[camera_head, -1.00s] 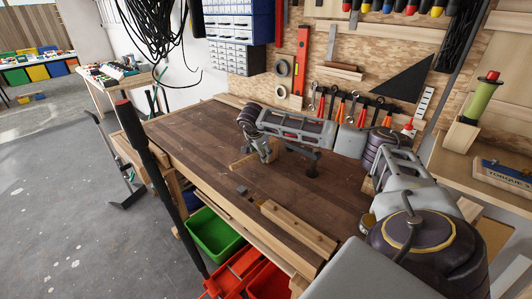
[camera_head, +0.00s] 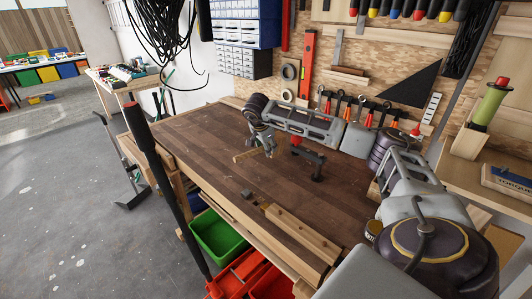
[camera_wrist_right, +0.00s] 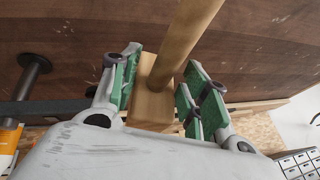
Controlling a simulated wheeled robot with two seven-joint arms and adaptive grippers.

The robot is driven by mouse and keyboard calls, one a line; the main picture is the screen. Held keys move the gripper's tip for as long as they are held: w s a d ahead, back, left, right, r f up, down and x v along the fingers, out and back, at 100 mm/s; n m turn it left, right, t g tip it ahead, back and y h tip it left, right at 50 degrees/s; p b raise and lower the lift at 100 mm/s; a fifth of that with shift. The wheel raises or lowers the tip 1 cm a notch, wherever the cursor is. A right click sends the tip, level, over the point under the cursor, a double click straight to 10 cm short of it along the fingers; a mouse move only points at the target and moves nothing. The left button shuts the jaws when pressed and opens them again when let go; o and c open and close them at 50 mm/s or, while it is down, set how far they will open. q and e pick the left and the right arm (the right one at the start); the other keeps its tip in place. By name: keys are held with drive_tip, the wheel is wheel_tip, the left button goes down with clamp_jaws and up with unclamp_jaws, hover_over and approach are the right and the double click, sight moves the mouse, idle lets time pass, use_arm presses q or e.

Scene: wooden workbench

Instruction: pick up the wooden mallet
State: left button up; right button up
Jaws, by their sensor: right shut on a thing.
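The wooden mallet (camera_wrist_right: 184,48) is in the right wrist view, with its pale block-shaped head (camera_wrist_right: 153,100) between the green finger pads and its round handle running up out of the picture. My right gripper (camera_wrist_right: 158,90) is shut on the mallet's head. In the head view the right gripper (camera_head: 270,148) is over the back middle of the bench, and the mallet (camera_head: 245,155) shows as a light bar just left of the fingers. Its head is mostly hidden by the fingers there. Any gap between mallet and bench is hard to judge. My left gripper is not in view.
The wooden workbench (camera_head: 205,135) is mostly bare to the left. A black metal fixture (camera_head: 310,160) stands right of the gripper, with a red part behind it. A wooden block (camera_head: 305,235) lies at the front edge. Tools hang on the back panel. A green bin (camera_head: 217,235) is below.

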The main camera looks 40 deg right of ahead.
drive_tip(key=shift+r, duration=2.85)
drive_tip(key=shift+r, duration=0.1)
